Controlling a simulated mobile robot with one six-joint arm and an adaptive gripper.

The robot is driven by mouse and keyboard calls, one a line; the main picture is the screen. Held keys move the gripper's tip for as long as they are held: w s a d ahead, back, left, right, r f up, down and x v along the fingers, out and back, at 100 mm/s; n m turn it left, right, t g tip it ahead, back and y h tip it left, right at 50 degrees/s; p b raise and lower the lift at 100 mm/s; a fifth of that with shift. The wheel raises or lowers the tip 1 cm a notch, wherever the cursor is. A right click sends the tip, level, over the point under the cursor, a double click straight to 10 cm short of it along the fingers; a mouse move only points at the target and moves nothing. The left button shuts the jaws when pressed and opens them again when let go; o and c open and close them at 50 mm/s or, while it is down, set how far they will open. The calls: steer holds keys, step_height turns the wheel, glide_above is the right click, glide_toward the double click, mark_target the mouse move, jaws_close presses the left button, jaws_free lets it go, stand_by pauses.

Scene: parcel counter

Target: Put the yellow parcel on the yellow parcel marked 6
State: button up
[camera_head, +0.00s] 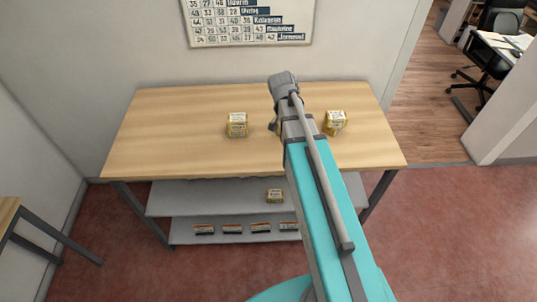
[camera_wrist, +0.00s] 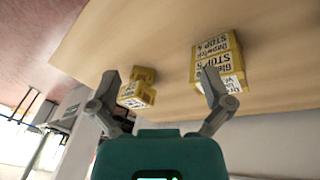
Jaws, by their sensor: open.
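Yellow parcels stand on the wooden table (camera_head: 165,125). In the head view one yellow parcel (camera_head: 237,125) is left of my arm and another yellow parcel (camera_head: 335,122) is right of it. A sliver of yellow shows beside my arm, mostly hidden. In the wrist view a larger yellow form (camera_wrist: 218,62) at right bears labels that seem to read STOP 4 and STOP 5. A smaller yellow form (camera_wrist: 137,95) is at left. I cannot read a 6 on any parcel. My gripper (camera_wrist: 160,80) is open and empty, with its fingers apart from the parcels.
Several dark-based items (camera_head: 232,228) line the lowest shelf. A wall board (camera_head: 250,22) hangs behind. The table's left part is clear.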

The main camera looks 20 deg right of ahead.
steer(key=s+a+n+y, duration=0.3)
steer(key=s+a+n, duration=0.6)
steer(key=a, duration=0.3)
steer(key=shift+s+f+n, duration=0.35)
steer(key=shift+s+n, duration=0.05)
